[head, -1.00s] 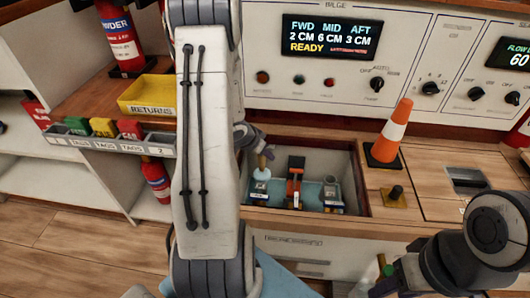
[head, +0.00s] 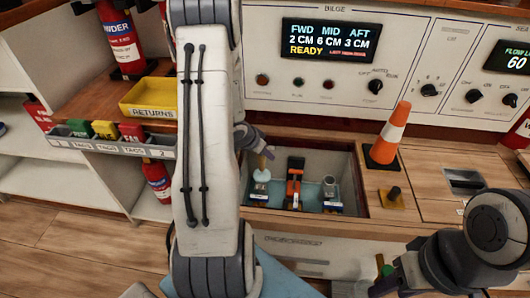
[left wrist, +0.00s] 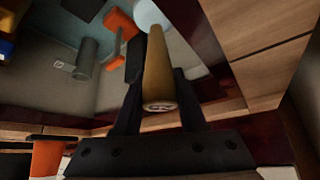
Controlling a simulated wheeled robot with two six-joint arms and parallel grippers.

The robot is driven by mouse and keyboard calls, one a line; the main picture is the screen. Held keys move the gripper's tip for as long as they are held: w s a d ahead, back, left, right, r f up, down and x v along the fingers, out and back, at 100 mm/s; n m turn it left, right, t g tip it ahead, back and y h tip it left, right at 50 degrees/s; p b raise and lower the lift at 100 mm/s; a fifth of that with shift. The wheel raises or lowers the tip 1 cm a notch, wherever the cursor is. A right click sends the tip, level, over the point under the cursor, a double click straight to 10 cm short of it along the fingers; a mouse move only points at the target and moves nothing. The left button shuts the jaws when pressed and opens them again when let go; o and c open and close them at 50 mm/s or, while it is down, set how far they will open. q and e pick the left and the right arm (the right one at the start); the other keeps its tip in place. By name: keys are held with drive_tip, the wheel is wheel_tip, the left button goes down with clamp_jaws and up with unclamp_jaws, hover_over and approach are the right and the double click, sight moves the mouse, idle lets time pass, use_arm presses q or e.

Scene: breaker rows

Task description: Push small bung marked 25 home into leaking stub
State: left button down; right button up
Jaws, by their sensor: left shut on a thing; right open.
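My left gripper (head: 252,138) reaches into the open bilge well and is shut on a tan tapered bung (head: 264,158). In the left wrist view the bung (left wrist: 158,75) sits between the fingers, its marked wide end facing the camera; the mark is too blurred to read surely. The bung's narrow end points down at a pale blue, water-like top (head: 261,175) over the left stub (head: 259,190). The bung is just above or touching it; I cannot tell which. My right gripper (head: 385,283) is at the bottom edge, partly cut off, open and away from the well.
The well (head: 345,170) also holds an orange-topped fitting (head: 295,178) and a grey stub (head: 329,186). An orange cone (head: 391,135) stands right of the well. A yellow RETURNS tray (head: 150,98) and a tag rack (head: 110,146) are at left.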

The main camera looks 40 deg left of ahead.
use_arm(q)
drive_tip(key=shift+r+p, duration=3.4)
drive_tip(key=shift+p, duration=0.05)
drive_tip(key=shift+f, duration=0.1)
